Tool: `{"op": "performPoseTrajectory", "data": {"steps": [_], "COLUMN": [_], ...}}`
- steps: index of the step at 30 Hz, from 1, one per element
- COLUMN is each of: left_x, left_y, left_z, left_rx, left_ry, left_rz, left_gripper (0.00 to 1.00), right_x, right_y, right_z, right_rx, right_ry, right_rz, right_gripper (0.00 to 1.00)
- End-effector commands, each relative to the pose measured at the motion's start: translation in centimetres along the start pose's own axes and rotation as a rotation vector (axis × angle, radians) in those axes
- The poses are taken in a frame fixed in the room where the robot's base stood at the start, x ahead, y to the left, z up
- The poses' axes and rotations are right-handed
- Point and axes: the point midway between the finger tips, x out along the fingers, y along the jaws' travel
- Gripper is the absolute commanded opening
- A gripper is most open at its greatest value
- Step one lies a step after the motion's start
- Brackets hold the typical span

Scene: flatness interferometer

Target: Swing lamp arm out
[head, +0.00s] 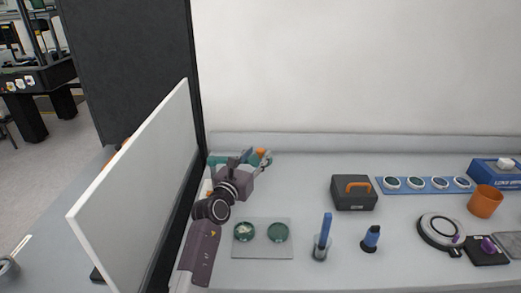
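My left gripper (265,159) is at the back left of the bench, at the end of my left arm, which reaches in from the lower left. Its fingers are small and partly overlap an orange knob-like part (261,151); I cannot tell whether they touch it or whether they are open. Teal parts (217,160) show just behind and left of my wrist. I cannot make out the lamp arm clearly; my own arm hides much of that spot. My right gripper is not in view.
A white upright panel (140,185) stands left of my arm. A grey mat with two green discs (262,251), a blue-handled tool in a holder (322,240), a small blue bottle (371,238), a black box (353,194), a blue disc rack (420,191) and an orange cup (485,201) occupy the bench.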

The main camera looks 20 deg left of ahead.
Motion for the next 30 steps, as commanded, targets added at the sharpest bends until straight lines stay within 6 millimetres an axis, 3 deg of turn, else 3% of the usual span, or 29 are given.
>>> {"op": "performPoseTrajectory", "data": {"steps": [4,12,20,30], "left_x": [1.9,3.3,3.3,3.3], "left_y": [0.0,0.0,0.0,0.0], "left_z": [0.1,0.0,0.0,0.0], "left_rx": [0.002,0.0,0.0,-0.001], "left_ry": [-0.001,0.0,-0.001,-0.001], "left_rz": [0.0,0.001,0.001,0.001], "left_gripper": [0.36,0.36,0.36,0.0], "right_x": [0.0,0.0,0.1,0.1], "right_y": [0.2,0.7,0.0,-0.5], "right_z": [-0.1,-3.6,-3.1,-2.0], "right_rx": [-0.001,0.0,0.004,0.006], "right_ry": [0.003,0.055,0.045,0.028], "right_rz": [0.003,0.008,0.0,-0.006], "right_gripper": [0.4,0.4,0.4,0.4]}}
